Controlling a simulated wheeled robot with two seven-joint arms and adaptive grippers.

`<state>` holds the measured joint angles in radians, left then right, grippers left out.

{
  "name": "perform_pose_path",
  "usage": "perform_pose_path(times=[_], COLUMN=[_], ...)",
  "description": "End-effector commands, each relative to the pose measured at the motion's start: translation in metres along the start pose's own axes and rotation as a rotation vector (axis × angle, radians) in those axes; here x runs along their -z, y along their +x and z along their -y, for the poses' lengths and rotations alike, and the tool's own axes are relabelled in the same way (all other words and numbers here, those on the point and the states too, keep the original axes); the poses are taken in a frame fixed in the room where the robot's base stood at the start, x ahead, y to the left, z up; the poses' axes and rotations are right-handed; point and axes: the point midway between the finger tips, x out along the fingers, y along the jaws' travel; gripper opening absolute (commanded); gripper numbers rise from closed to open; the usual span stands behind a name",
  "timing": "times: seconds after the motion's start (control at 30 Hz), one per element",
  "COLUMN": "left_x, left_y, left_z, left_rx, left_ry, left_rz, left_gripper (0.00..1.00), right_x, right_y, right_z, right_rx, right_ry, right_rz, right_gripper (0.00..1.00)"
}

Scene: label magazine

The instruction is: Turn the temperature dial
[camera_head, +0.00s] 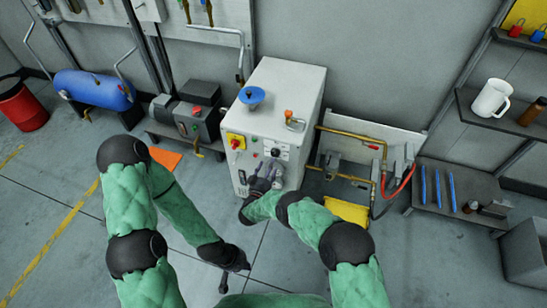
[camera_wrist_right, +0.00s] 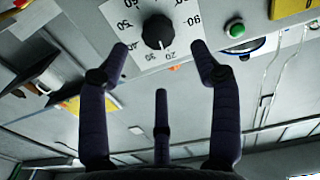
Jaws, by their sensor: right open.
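The temperature dial (camera_wrist_right: 157,31) is a round black knob on a white plate with numbers around it. Its white mark points down in the right wrist view, near the 20. In the head view the dial (camera_head: 275,152) is small on the front of the white cabinet. My right gripper (camera_wrist_right: 160,62) is open and empty, with its outer fingertips to either side below the knob and apart from it. In the head view the right gripper (camera_head: 262,178) is close to the cabinet front. My left gripper (camera_head: 234,270) hangs low over the floor; its finger state is unclear.
A green button (camera_wrist_right: 237,31) is right of the dial plate. Brass pipes (camera_head: 345,133) run right of the cabinet. Floor lies open left.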

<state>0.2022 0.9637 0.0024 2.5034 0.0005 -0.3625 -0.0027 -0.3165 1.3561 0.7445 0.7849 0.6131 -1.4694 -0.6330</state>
Motion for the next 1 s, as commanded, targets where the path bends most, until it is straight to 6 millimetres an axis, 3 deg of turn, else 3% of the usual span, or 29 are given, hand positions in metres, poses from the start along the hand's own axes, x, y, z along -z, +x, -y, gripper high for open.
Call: perform_pose_path(times=[0.2,0.4,0.8,0.87,1.0], left_x=[0.001,0.001,0.001,0.001,0.001], left_y=[0.015,0.021,0.022,0.022,0.022], left_z=[0.005,0.008,0.008,0.008,0.008], left_rx=[0.0,0.0,0.0,0.0,0.0], left_ry=[0.0,0.0,0.0,0.0,0.0], left_rz=[0.0,0.0,0.0,0.0,0.0], left_gripper=[0.0,0.0,0.0,0.0,0.0], right_x=[-0.003,-0.003,-0.001,-0.001,-0.001], right_y=[0.039,0.06,0.068,0.068,0.068], right_z=[-0.001,0.0,0.0,0.0,0.0], right_rx=[-0.002,0.001,0.002,0.002,0.002], right_ry=[0.0,0.0,-0.001,-0.001,-0.001], right_rz=[0.001,0.001,0.001,0.001,0.001], right_gripper=[0.64,0.64,0.64,0.52,0.13])
